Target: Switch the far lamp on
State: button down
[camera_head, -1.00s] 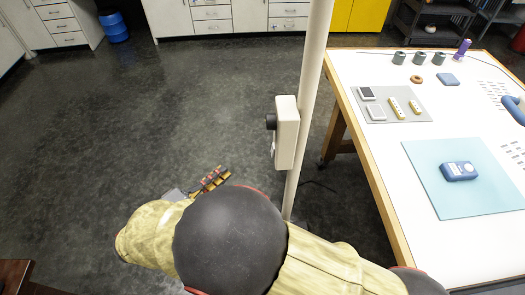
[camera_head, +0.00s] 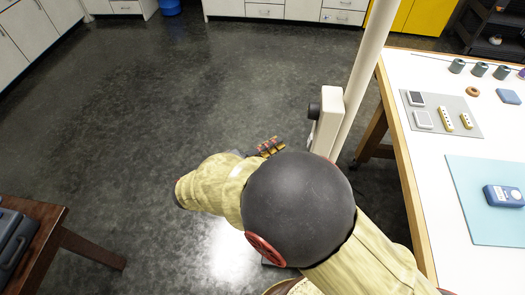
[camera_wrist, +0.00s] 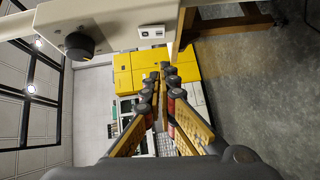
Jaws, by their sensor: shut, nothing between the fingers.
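A white control box (camera_head: 326,122) is fixed to a pale upright pole (camera_head: 366,75). A black round knob (camera_head: 313,110) sticks out of its left side. In the wrist view, the box (camera_wrist: 115,22) fills the top, with the knob (camera_wrist: 79,45) at upper left and a small pale plate (camera_wrist: 152,32) beside it. My gripper (camera_head: 270,147) is left of and below the box in the head view, apart from it. In the wrist view, my gripper's fingers (camera_wrist: 158,82) are together and empty, pointing past the box. No lamp head can be made out.
A white worktable (camera_head: 428,150) stands right of the pole, with a grey mat (camera_head: 462,128), a blue mat (camera_head: 470,205) and a blue device (camera_head: 503,196). A dark wooden table (camera_head: 50,225) with a case (camera_head: 15,245) is at lower left. Open floor (camera_head: 180,95) lies between.

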jog(key=w+d, duration=0.1)
jog(key=d, duration=0.5)
jog(key=shift+w+f+b, duration=0.35)
jog(key=shift+b, duration=0.1)
jog(key=shift+f, duration=0.1)
jog(key=shift+d+f+b, duration=0.15)
jog(key=shift+d+b, duration=0.15)
jog(key=shift+d, duration=0.05)
jog(key=shift+a, duration=0.1)
